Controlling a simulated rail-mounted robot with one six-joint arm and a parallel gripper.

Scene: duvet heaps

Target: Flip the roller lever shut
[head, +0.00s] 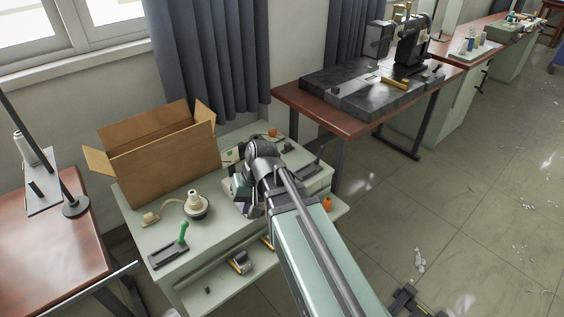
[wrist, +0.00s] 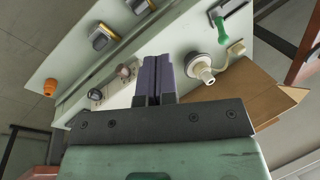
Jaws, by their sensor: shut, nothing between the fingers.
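A green-handled lever (head: 183,233) stands raised and slightly tilted on a dark base (head: 167,256) at the cabinet top's front left corner. It also shows in the wrist view (wrist: 234,31), at top right. I cannot tell whether it is the roller lever. Two dark, yellow-edged roller-like parts lie on the lower shelf; one (wrist: 105,39) is at upper left in the wrist view. My gripper (wrist: 157,60) is shut and empty, its dark purple fingers together over the cabinet top, apart from the green lever. In the head view my arm hides most of the gripper.
An open cardboard box (head: 160,150) fills the cabinet top's back left. A cream socket on a round base (head: 195,205), with a cord, stands between box and front edge. Dark knobs (wrist: 124,71) sit near my fingers. An orange object (head: 327,203) is right of my arm.

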